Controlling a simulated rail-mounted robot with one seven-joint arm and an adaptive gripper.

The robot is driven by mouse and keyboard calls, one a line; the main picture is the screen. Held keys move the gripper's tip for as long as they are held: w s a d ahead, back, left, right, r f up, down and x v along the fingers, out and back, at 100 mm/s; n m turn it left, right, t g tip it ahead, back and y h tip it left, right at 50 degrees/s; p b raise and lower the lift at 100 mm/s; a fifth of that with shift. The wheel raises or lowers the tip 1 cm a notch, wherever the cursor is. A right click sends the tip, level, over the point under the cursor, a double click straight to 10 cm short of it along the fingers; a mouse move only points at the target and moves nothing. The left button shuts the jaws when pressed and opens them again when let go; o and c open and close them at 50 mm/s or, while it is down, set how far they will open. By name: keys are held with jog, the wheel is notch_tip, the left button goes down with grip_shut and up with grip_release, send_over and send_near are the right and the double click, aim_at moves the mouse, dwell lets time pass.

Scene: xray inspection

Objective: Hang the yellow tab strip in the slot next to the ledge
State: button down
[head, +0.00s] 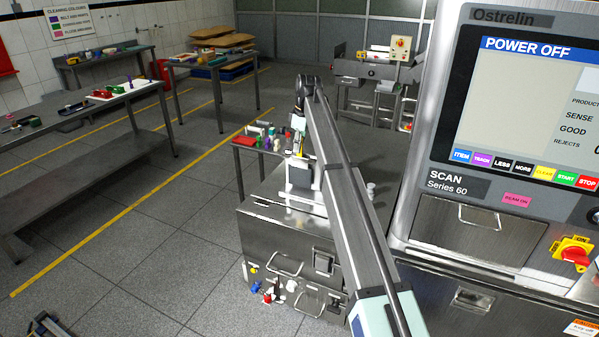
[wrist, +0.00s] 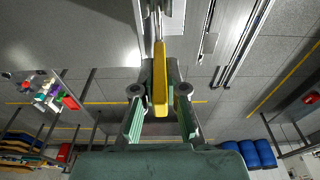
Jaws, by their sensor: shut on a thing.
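In the wrist view, the yellow tab strip (wrist: 160,82) stands lengthwise between the two fingers of my gripper (wrist: 160,72). My gripper is shut on it, and the strip's near end sticks out towards the camera. I cannot make out the slot or the ledge there. In the head view, my arm reaches over the steel cabinet (head: 290,232) and hides much of the gripper area, where a pale block with a dark face (head: 301,177) stands.
The scanner machine (head: 480,190) stands close on the right. A small table with colourful items (head: 262,135) is behind the cabinet's left side. Small coloured pieces (head: 270,292) hang on the cabinet's front. Open floor (head: 130,235) lies to the left.

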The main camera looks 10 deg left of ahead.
jog(key=shift+r, duration=0.2)
jog(key=shift+r, duration=0.35)
jog(key=shift+r+p, duration=0.45)
jog(key=shift+r, duration=0.05)
jog(key=shift+s+a, duration=0.25)
jog(key=shift+s, duration=0.45)
jog(key=shift+s+a, duration=0.1)
jog(key=shift+s, duration=0.25)
jog(key=shift+s, duration=0.2)
dwell(0.5)
notch_tip(320, 180, up, 15)
jog(key=p, duration=0.6)
dwell(1.1)
